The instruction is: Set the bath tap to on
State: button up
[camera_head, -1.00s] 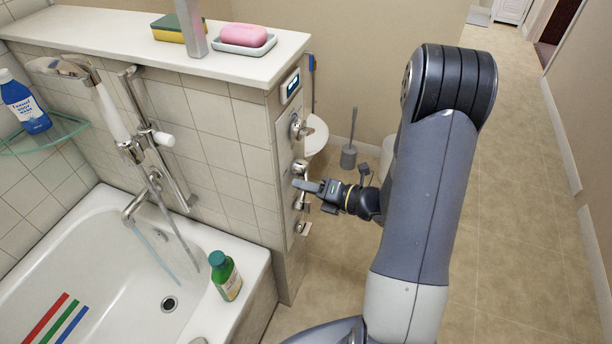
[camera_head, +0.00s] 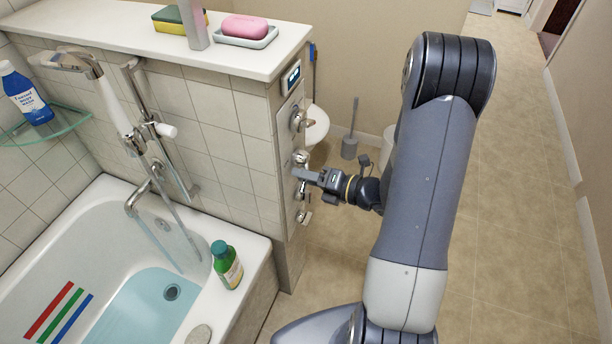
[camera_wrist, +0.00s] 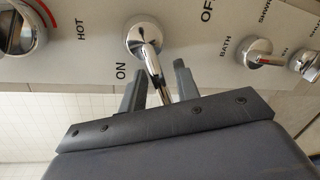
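The tap panel (camera_head: 291,150) is on the end of the tiled half-wall. In the wrist view, a chrome tap lever (camera_wrist: 150,45) sits between the "ON" and "OFF" labels, its handle reaching down between my fingers. My gripper (camera_wrist: 157,82) has its two dark fingers apart, one on each side of the lever; contact is unclear. In the head view my gripper (camera_head: 304,174) is at the panel's middle knob. The bath (camera_head: 215,318) holds a pool of bluish water (camera_head: 140,310), and a stream (camera_head: 160,240) falls from the spout (camera_head: 136,200).
A hot-water dial (camera_wrist: 28,28) and a bath/shower selector (camera_wrist: 258,55) flank the lever. A green bottle (camera_head: 228,268) stands on the bath rim. A soap dish (camera_head: 245,40) sits on the ledge above. The tiled floor (camera_head: 510,200) at right is clear.

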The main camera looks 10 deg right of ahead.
jog(key=v, duration=1)
jog(key=shift+s+d, duration=0.25)
jog(key=shift+d, duration=0.05)
dwell(0.4)
jog(key=shift+x, duration=5.45)
jog(key=shift+r, duration=0.1)
